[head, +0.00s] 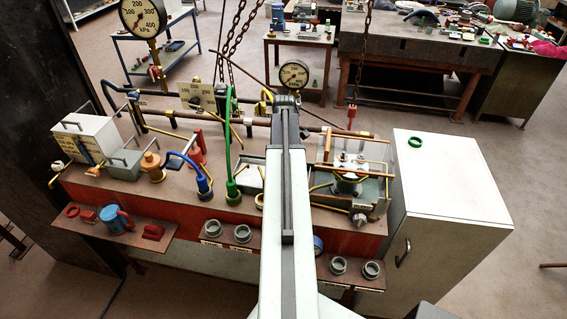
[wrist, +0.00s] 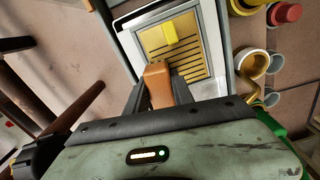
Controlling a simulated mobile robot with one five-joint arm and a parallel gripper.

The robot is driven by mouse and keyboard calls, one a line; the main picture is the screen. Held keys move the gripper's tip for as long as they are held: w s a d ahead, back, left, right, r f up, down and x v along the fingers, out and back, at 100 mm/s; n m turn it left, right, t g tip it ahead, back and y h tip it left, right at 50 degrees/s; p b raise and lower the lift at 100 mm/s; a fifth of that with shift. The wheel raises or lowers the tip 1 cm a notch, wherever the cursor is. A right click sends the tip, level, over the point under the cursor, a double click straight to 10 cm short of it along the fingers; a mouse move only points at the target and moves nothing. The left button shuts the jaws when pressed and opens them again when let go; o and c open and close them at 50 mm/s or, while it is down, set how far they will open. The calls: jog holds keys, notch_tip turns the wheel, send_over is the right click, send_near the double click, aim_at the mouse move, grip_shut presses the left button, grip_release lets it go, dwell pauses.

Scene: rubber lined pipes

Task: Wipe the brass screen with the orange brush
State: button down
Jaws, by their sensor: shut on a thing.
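In the wrist view my gripper (wrist: 159,94) is shut on an orange-brown block-like piece, the orange brush (wrist: 157,76), between its two dark fingers. The brush's far end overlaps the near edge of the brass screen (wrist: 189,54) in the picture; I cannot tell whether it touches. The screen is a slatted brass panel in a pale frame (wrist: 213,38). A yellow block (wrist: 170,33) lies on its upper part. In the head view my arm covers the screen and the brush.
In the head view a green hose (head: 229,140) rises left of my arm, a caged device (head: 350,178) stands right, and chains (head: 362,50) hang behind.

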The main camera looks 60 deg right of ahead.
notch_tip(320, 180, up, 6)
jog(key=p, duration=0.6)
notch_tip(320, 180, up, 3)
jog(key=p, duration=0.3)
dwell(0.3)
